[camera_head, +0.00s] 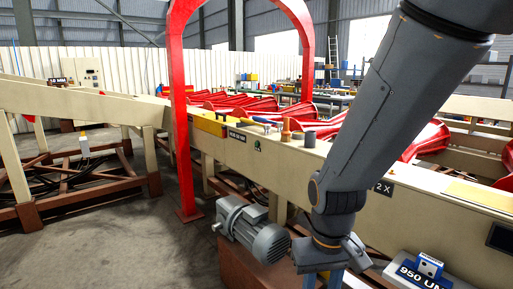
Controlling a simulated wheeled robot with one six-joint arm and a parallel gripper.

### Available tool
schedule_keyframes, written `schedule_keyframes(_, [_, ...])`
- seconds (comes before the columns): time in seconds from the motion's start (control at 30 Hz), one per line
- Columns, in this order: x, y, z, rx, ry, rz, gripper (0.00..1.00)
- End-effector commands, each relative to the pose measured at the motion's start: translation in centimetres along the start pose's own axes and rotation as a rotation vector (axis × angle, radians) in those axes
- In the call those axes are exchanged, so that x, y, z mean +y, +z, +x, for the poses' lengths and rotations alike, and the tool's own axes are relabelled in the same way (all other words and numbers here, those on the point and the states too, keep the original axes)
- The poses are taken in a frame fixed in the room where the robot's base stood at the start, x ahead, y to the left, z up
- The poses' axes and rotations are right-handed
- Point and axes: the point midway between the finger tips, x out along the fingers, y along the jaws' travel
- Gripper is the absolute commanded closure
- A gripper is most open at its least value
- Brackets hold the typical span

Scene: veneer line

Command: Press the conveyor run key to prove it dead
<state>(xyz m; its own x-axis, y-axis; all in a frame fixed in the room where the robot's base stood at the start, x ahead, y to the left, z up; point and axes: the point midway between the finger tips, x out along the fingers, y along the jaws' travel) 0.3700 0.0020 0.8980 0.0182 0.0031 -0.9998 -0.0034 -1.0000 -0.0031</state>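My gripper (335,274) hangs at the bottom centre, in front of the conveyor's near beam (270,170). The bottom edge and my wrist cut off most of it, so I cannot see its fingertips or whether it is open. No key clearly marked as the conveyor run key can be made out. A small blue box (430,264) sits on a white plate lettered "950 UN" at the lower right, apart from my gripper. A beige control panel (82,72) with small buttons stands far back left, too small to read.
A red arch (181,110) spans the conveyor, with red arms (250,103) along it. A grey motor (255,228) juts out left of my gripper. The floor (110,235) at lower left is clear.

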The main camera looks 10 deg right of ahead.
Motion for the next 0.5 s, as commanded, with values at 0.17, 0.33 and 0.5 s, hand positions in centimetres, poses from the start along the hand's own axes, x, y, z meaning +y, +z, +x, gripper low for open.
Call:
schedule_keyframes(0.17, [0.0,0.0,0.0,0.0,0.0,0.0,0.69])
schedule_keyframes(0.33, [0.0,0.0,0.0,0.0,0.0,0.0,0.81])
schedule_keyframes(0.5, [0.0,0.0,0.0,0.0,0.0,0.0,1.0])
